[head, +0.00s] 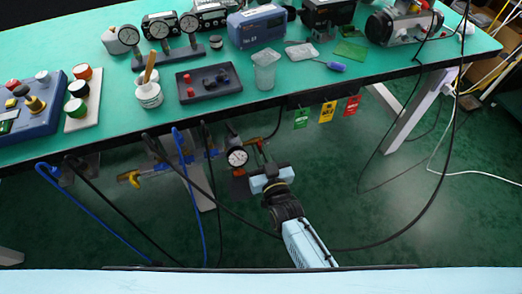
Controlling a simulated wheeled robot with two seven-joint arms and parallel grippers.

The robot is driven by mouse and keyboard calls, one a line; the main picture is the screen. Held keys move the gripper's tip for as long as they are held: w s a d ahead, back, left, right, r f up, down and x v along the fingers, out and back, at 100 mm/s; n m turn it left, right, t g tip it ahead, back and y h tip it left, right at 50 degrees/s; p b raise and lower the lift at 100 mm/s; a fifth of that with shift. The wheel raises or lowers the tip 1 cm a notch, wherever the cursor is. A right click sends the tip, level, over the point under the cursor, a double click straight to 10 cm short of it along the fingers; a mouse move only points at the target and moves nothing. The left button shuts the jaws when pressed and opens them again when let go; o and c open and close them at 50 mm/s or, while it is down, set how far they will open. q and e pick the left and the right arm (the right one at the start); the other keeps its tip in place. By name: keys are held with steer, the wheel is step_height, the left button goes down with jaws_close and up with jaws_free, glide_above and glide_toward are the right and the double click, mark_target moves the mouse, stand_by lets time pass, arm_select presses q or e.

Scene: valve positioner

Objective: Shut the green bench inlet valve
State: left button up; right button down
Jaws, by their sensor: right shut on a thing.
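The green bench (330,75) runs across the view. Under its front edge a row of pipework carries a pressure gauge (237,156) and a yellow valve handle (130,178) at its left end. My right gripper (261,160) reaches up from below, just right of the gauge. It is shut on a small valve handle at the right end of the pipework. Red and a little green show at the fingertips, but the fingers hide most of the handle, so its angle cannot be told. My left gripper is not in view.
Green (301,118), yellow (327,111) and red (352,105) tags hang from the bench edge, right of my gripper. Blue hoses (186,180) and black cables droop below the bench. Gauges, boxes and a beaker (264,72) stand on top. Floor at the lower right is mostly clear.

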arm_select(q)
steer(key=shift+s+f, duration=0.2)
arm_select(e)
steer(key=shift+n, duration=0.3)
steer(key=c, duration=1.5)
jaws_free()
steer(key=shift+s, duration=0.15)
